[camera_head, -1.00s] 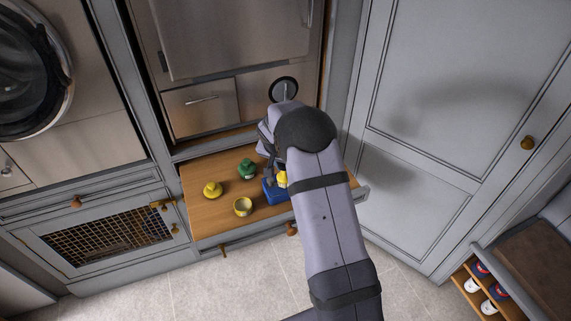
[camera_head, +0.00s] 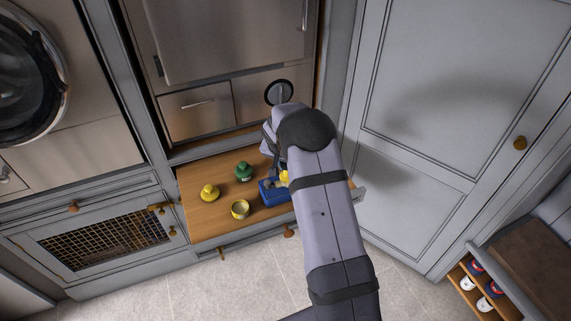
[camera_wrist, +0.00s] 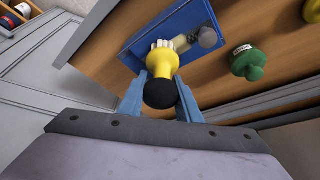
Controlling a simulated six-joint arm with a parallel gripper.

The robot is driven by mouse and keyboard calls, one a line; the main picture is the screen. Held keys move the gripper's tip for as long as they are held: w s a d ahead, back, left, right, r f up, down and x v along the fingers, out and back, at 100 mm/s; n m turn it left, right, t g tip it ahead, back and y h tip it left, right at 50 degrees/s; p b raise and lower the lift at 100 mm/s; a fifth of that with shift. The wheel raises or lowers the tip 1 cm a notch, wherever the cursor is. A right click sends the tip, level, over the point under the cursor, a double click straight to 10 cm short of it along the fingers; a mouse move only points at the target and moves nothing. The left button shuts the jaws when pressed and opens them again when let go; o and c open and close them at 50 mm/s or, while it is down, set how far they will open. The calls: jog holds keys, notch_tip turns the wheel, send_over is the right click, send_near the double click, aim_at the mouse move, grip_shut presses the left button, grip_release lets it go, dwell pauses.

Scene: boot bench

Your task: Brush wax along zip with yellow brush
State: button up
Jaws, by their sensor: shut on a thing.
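My gripper (camera_wrist: 160,88) is shut on the yellow brush (camera_wrist: 165,62), which has a black knob end and pale bristles. In the wrist view the bristles point away from me over the blue tray (camera_wrist: 145,42); I cannot tell whether they touch it. The brush also shows as a small yellow patch (camera_head: 284,178) beside my arm in the head view. The tray stands on the pulled-out wooden drawer top. A tan piece with a grey rounded end (camera_wrist: 207,37) lies in the tray. An open yellow tin (camera_head: 240,209) stands left of the tray. I cannot make out a zip.
A green rounded pot (camera_head: 243,172) and a yellow knobbed one (camera_head: 210,192) stand on the wooden surface (camera_head: 205,226), left of the tray. Its left part has bare room. A grey cupboard door (camera_head: 440,120) stands to the right, and a shoe rack (camera_head: 485,285) at lower right.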

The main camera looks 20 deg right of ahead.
jog(key=shift+s+f, duration=0.1)
jog(key=shift+s, duration=0.35)
jog(key=shift+f+b, duration=0.1)
jog(key=shift+b, duration=0.45)
jog(key=shift+w+r, duration=0.25)
jog(key=shift+w, duration=1.8)
notch_tip(320, 180, up, 8)
jog(key=p, duration=0.4)
jog(key=shift+s, duration=0.1)
